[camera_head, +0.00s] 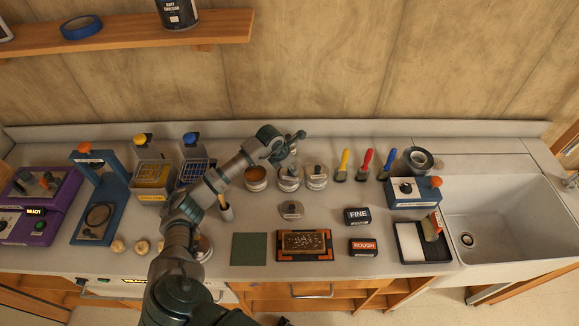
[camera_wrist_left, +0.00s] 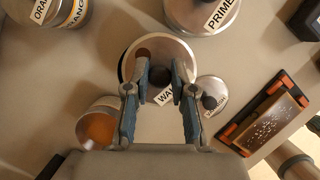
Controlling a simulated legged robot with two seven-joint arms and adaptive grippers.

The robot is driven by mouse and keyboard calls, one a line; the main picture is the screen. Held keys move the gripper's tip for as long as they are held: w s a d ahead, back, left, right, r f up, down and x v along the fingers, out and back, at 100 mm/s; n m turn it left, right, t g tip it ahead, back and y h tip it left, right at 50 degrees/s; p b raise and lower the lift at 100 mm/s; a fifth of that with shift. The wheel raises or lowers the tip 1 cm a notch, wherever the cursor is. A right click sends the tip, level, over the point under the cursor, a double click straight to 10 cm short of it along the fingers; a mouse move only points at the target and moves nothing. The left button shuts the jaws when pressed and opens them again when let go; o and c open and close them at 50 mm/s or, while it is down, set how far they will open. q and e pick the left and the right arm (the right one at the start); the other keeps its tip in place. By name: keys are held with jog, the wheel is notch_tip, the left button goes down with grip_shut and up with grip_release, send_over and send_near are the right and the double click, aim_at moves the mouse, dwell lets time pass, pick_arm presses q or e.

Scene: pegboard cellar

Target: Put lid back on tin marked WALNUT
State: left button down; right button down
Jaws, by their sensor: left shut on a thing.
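My left gripper (camera_wrist_left: 161,84) is shut on the dark knob of a round grey lid (camera_wrist_left: 128,68), whose label starts with "WA" and is partly hidden by a finger. In the head view the gripper (camera_head: 290,152) is over the middle of the row of tins. I cannot tell whether the lid touches a tin. An open tin (camera_head: 256,186) with brown-orange contents stands just left; it also shows in the left wrist view (camera_wrist_left: 88,113). A smaller-looking knobbed lid (camera_head: 291,209) lies on the counter in front.
A knobbed tin (camera_head: 317,180) stands right of the middle one. A PRIMER-labelled tin shows in the wrist view (camera_wrist_left: 190,17). An orange-edged plate (camera_head: 280,246), FINE block (camera_head: 357,215) and ROUGH block (camera_head: 363,246) are in front. Three brushes (camera_head: 365,163) stand at right.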

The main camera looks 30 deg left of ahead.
pick_arm(q)
jog(key=shift+a, duration=0.15)
pick_arm(e)
jog(key=shift+d, duration=0.35)
pick_arm(q)
jog(key=shift+a+f, duration=0.15)
jog(key=shift+a, duration=0.15)
pick_arm(e)
jog(key=shift+a, duration=0.2)
pick_arm(q)
jog(key=shift+a+f, duration=0.1)
jog(key=shift+b, duration=0.35)
pick_arm(e)
jog(key=shift+a+f, duration=0.25)
jog(key=shift+a, duration=0.15)
pick_arm(q)
jog(key=shift+a, duration=0.15)
pick_arm(e)
jog(key=shift+d, duration=0.25)
pick_arm(q)
jog(key=shift+c, duration=2.1)
grip_release()
